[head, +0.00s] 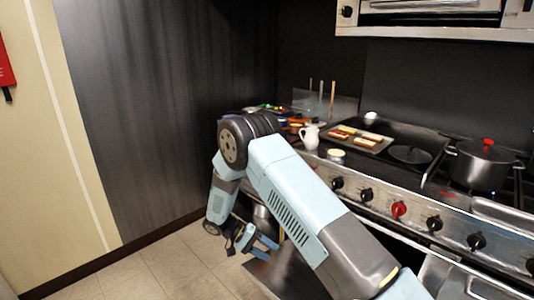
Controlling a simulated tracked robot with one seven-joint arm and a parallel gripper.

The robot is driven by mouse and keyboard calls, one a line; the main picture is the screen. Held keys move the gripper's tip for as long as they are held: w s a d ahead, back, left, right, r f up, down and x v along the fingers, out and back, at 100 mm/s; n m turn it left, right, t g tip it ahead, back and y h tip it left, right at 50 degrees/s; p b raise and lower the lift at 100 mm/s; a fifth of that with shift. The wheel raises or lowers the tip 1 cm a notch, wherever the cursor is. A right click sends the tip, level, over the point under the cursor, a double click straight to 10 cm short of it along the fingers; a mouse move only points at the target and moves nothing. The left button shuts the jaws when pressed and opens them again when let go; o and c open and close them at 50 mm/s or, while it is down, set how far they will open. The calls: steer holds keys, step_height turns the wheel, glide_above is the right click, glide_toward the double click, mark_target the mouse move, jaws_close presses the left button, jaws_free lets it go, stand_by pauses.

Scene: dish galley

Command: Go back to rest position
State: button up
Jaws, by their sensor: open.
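My gripper (258,244) hangs low in front of the stove in the head view, below the counter edge and above the tiled floor. Its light blue fingers are apart, and I see nothing between them. My arm reaches from the bottom right up to a bent elbow joint near the middle, then drops down to the gripper. The arm hides part of the stove front.
The stove carries a white pitcher (309,137), a tray (375,146) with food, a small light-topped container (336,155) and a dark pot (481,165) with a red lid knob. Knobs line its front. A dark wall (150,110) stands left. Tiled floor (150,278) is clear at lower left.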

steer(key=s+d+r+y, duration=0.25)
steer(key=d+r, duration=0.25)
steer(key=r, duration=0.5)
steer(key=s+d+r+t+y, duration=0.1)
steer(key=d+r+y, duration=0.25)
steer(key=r, duration=0.75)
steer(key=s+d+r+y, duration=0.2)
steer(key=d+r, duration=0.3)
steer(key=r, duration=0.5)
steer(key=s+d+r+t+y, duration=0.2)
steer(key=s+d+r, duration=0.3)
steer(key=s, duration=0.6)
steer(key=s+d+r+t+y, duration=0.1)
steer(key=s+d+r+t, duration=0.4)
steer(key=s+r, duration=0.3)
steer(key=s, duration=0.3)
steer(key=shift+s+r+n+y, duration=0.2)
steer(key=shift+n+y, duration=0.1)
steer(key=shift+y, duration=0.1)
